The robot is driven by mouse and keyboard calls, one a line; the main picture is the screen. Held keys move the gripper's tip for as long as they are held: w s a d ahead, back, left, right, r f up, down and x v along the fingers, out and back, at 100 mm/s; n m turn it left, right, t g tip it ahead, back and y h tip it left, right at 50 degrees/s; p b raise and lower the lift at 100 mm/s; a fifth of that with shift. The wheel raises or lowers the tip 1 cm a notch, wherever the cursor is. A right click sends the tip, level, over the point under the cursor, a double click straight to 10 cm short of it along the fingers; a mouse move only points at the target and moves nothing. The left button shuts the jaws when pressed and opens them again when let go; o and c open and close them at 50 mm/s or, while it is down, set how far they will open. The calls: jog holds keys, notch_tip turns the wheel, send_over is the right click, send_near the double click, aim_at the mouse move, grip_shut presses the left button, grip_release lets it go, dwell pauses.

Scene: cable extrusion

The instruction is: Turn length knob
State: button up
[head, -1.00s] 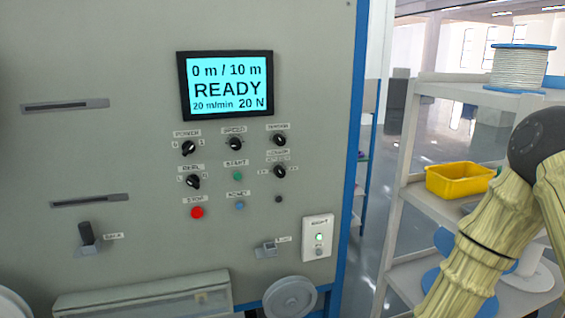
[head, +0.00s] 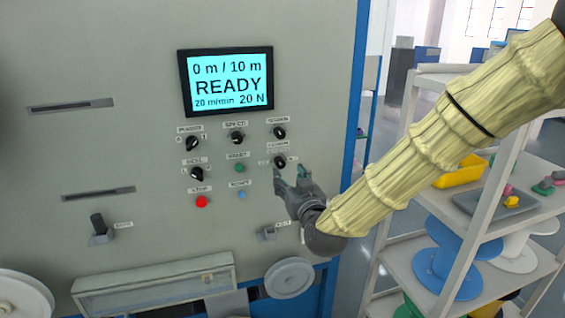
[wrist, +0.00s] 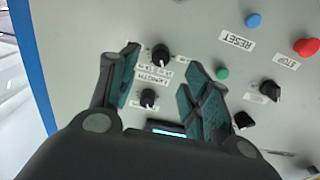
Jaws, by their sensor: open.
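The length knob (head: 280,161) is a small black rotary knob on the right of the grey machine panel, below the tension knob (head: 279,132). In the wrist view, which shows the panel upside down, the length knob (wrist: 160,55) is between the open fingers, with its label beside it. My gripper (head: 290,174) is open and just below and right of the knob in the head view. In the wrist view my gripper (wrist: 160,70) has a finger on each side, with nothing held. Whether a finger touches the knob cannot be told.
The green start button (head: 239,168), blue reset button (head: 241,195) and red stop button (head: 202,202) are nearby. The screen (head: 228,82) reads 0 m / 10 m, READY, 20 m/min, 20 N. A shelf with a yellow bin (head: 458,174) and blue spools (head: 445,262) stands at right.

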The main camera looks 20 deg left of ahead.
aim_at(282, 165)
jog(key=p+x, duration=0.2)
jog(key=x, duration=0.5)
jog(key=shift+w+a+p, duration=0.15)
jog(key=shift+p, duration=0.2)
jog(key=c, duration=1)
